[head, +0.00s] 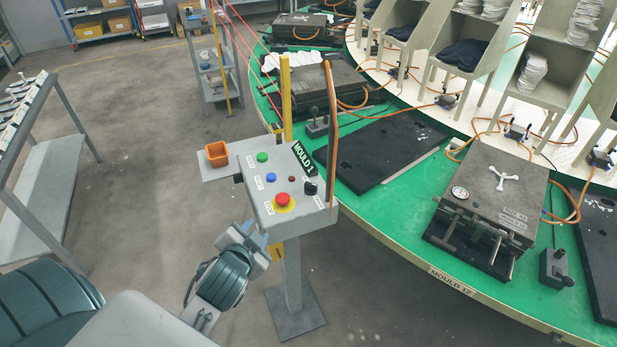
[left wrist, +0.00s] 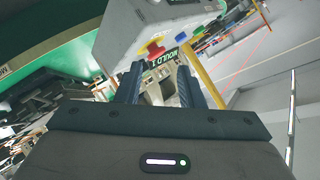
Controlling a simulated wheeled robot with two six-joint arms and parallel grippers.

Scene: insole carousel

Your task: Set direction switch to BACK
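The control panel (head: 262,205) stands on a grey post and bears a "MOULD 1" plate (head: 304,159). A black switch knob (head: 311,188) is at its right side; it looks like the direction switch, but its lettering and setting are too small to read. My left gripper (head: 262,240) is just below and in front of the panel's lower edge, apart from the knob. In the left wrist view its two dark fingers (left wrist: 158,82) are spread with nothing held between them, and the panel (left wrist: 125,35) shows beyond them. My right gripper is not in view.
Near the knob are a red emergency button (head: 283,199), a blue button (head: 271,177) and a green button (head: 262,157). An orange bin (head: 217,154) sits on a side shelf. The green carousel table (head: 385,212) with moulds lies to the right, close to the panel.

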